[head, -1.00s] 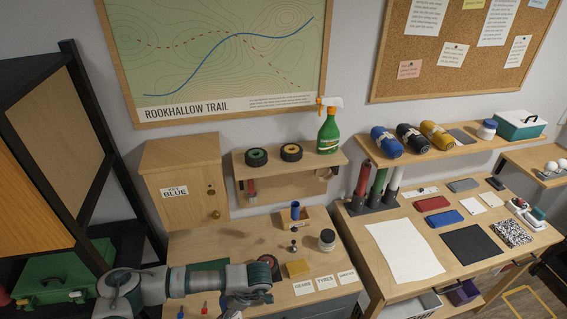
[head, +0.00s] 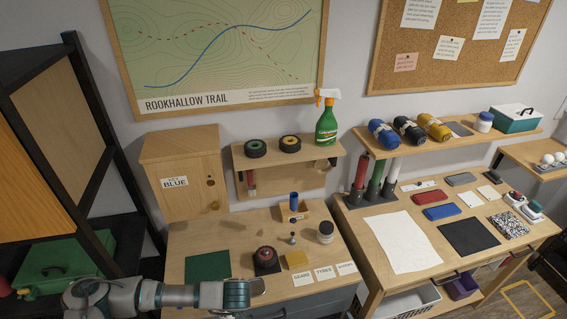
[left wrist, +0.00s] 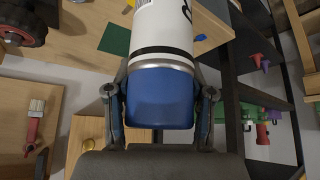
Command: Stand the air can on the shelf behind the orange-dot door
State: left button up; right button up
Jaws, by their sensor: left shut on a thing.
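The air can, with a white body (left wrist: 163,32) and blue end (left wrist: 160,97), is between the fingers of my left gripper (left wrist: 160,112) in the left wrist view. The gripper is shut on it. In the head view my left gripper (head: 250,290) is low over the front of the workbench; I cannot make out the can there. A wooden cabinet (head: 187,152) with a closed door, brass knob (head: 213,205) and a label reading BLUE stands at the bench's back left. I see no orange dot on any door. My right gripper is not in view.
A black rack (head: 92,130) with an orange panel (head: 35,175) stands at left. A wall shelf (head: 292,163) holds two tyres and a spray bottle (head: 326,125).

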pick_arm(q)
jog(key=r+m+h, duration=0.1)
jog(key=m, duration=0.2)
jog(key=w+r+m+t+h+b, duration=0.1)
jog(key=m+h, duration=0.1)
jog(key=m, duration=0.1)
jog(key=w+r+m+t+h, duration=0.1)
jog(key=m+h, duration=0.1)
jog(key=m, duration=0.1)
jog(key=shift+w+a+r+b, duration=0.15)
jog(key=shift+a+b, duration=0.2)
jog(key=shift+a, duration=0.05)
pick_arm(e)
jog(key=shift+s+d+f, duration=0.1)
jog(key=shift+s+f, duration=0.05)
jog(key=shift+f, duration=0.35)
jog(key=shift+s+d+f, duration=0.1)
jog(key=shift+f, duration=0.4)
pick_arm(q)
jog(key=shift+d, duration=0.15)
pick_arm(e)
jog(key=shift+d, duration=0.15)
